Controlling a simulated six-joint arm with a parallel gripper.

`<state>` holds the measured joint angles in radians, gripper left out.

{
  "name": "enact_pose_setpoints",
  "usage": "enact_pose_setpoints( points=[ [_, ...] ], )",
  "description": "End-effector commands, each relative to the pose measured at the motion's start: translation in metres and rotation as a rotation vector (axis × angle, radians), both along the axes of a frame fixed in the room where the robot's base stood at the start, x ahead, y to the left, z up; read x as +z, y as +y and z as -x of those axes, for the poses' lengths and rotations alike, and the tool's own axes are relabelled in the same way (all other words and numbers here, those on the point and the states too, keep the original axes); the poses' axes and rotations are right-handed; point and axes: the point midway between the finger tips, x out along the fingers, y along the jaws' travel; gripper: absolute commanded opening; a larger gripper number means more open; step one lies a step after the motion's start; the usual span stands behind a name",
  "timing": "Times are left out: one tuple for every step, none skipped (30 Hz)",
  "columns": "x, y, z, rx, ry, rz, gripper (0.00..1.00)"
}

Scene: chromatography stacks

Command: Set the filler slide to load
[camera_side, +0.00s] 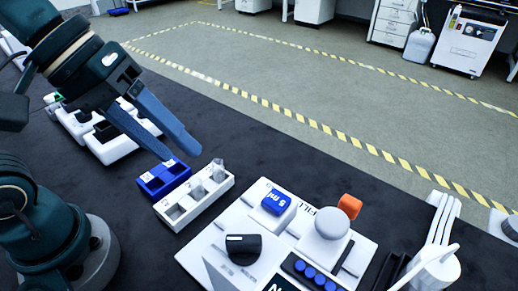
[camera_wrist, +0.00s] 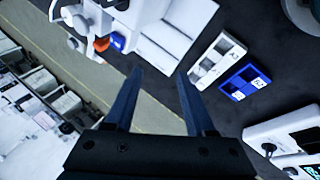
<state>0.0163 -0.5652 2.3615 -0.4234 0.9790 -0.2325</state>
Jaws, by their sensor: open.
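The white filler panel (camera_side: 215,243) lies at the lower middle of the side view, with the word FILL printed on it. It carries a blue block marked 5 ml (camera_side: 276,202), a black knob (camera_side: 243,249), a round white knob (camera_side: 331,224) and an orange tab (camera_side: 349,206). I cannot tell which part is the slide or its setting. In the wrist view the orange tab (camera_wrist: 101,44) and blue block (camera_wrist: 117,41) show at the upper left. My gripper (camera_side: 185,154) is open and empty, up and left of the panel; its fingers also show in the wrist view (camera_wrist: 160,73).
White devices (camera_side: 130,147) sit behind my gripper at the left. A white stand (camera_side: 432,268) is right of the panel. The dark bench (camera_side: 245,160) is clear beyond the racks.

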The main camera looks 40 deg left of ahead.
Motion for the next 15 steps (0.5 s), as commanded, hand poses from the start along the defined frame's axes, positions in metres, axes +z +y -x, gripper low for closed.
enact_pose_setpoints(
  points=[
    [0.004,-0.013,-0.006,0.03,0.063,0.083,0.55],
    [0.007,-0.02,-0.009,0.049,0.096,0.133,0.55],
    [0.011,-0.031,-0.015,0.077,0.145,0.2,0.55],
    [0.014,-0.038,-0.019,0.097,0.185,0.251,0.55],
    [0.017,-0.045,-0.023,0.119,0.224,0.3,0.55],
    [0.02,-0.055,-0.031,0.15,0.28,0.365,0.55],
    [0.023,-0.062,-0.036,0.171,0.322,0.412,0.55],
    [0.025,-0.068,-0.041,0.193,0.365,0.457,0.55],
    [0.027,-0.077,-0.049,0.223,0.421,0.515,0.55],
    [0.028,-0.082,-0.055,0.246,0.463,0.555,0.55],
    [0.028,-0.088,-0.062,0.27,0.504,0.596,0.55],
    [0.028,-0.095,-0.07,0.301,0.561,0.646,0.55],
    [0.028,-0.1,-0.076,0.324,0.602,0.681,0.55],
    [0.026,-0.104,-0.083,0.348,0.643,0.715,0.55],
    [0.024,-0.11,-0.092,0.381,0.696,0.758,0.55]
  ],
)
